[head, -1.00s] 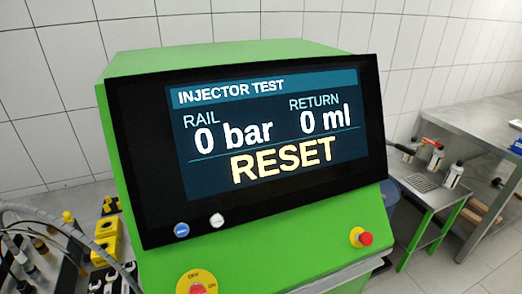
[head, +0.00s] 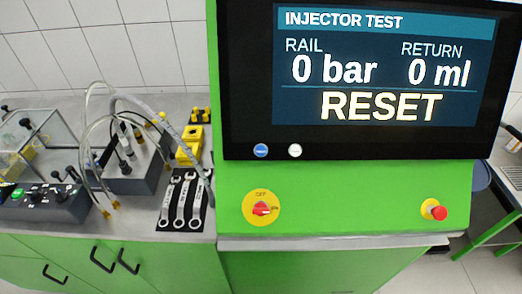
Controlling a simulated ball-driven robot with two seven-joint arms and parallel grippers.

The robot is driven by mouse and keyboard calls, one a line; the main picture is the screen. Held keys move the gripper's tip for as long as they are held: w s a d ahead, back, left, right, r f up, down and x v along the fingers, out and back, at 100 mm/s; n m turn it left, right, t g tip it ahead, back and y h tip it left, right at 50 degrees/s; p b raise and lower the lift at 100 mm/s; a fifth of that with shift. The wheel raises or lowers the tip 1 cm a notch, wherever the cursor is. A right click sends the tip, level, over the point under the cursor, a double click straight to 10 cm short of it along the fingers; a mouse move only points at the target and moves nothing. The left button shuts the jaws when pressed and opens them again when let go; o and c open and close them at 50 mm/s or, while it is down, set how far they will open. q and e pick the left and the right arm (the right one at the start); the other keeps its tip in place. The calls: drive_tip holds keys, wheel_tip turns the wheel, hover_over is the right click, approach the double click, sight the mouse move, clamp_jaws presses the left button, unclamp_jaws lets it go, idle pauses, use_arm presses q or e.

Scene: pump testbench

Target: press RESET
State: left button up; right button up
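The word RESET (head: 381,107) shows in large pale yellow letters at the bottom of the test bench screen (head: 385,62). Above it the screen reads INJECTOR TEST, RAIL 0 bar and RETURN 0 ml. A blue round button (head: 261,150) and a white round button (head: 295,151) sit on the black bezel below the screen, at its left. The lettering on them is too small to read. Neither of my grippers is in the head view.
A yellow disc with a red rotary switch (head: 261,208) and a red mushroom button (head: 438,212) are on the green front panel (head: 345,195). A worktop at left carries wrenches (head: 180,203), hoses and yellow blocks (head: 189,145). A metal table (head: 513,178) stands at right.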

clamp_jaws()
idle(1.5)
